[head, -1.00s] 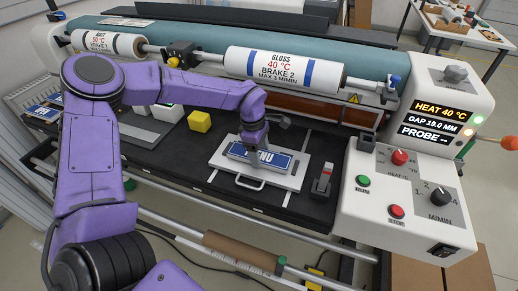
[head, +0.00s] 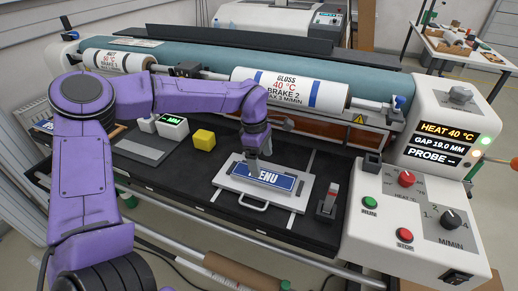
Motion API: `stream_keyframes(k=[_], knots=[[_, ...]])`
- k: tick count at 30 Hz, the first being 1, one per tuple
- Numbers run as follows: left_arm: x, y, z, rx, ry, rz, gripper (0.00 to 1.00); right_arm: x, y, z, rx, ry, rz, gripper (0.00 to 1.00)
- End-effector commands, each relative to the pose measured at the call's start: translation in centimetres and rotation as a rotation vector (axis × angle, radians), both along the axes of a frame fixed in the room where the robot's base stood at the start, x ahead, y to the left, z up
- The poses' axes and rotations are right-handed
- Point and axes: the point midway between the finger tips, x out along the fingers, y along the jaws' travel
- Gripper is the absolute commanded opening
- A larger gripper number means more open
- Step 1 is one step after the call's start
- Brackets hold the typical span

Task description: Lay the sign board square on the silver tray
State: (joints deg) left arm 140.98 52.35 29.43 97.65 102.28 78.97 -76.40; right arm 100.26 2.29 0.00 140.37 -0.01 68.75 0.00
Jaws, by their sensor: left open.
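The blue sign board (head: 284,181), with white letters reading "ENU" in the part that shows, lies on the silver tray (head: 236,185) on the black bed. The board looks roughly in line with the tray's edges, and its left end is partly hidden by my gripper. The tray's front handle faces the near side. My left gripper (head: 254,165) is open, just above the board's left part; I cannot tell whether it touches the board. My right gripper is not in view.
A yellow cube (head: 204,139) and a small box with a green display (head: 172,127) stand left of the tray. The control panel (head: 410,215) is at right, and the rollers (head: 290,92) run behind.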

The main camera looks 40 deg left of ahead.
Motion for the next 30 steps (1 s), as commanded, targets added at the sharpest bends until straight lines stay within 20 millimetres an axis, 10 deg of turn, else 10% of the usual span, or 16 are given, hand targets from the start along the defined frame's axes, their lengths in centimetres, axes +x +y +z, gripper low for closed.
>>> stream_keyframes(k=[10,30], knots=[[-0.2,0.9,6.1,0.001,0.0,0.001,0.91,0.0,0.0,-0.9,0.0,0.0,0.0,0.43],[-0.2,0.9,6.4,0.0,0.001,0.0,0.91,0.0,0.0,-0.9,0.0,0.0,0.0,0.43]])
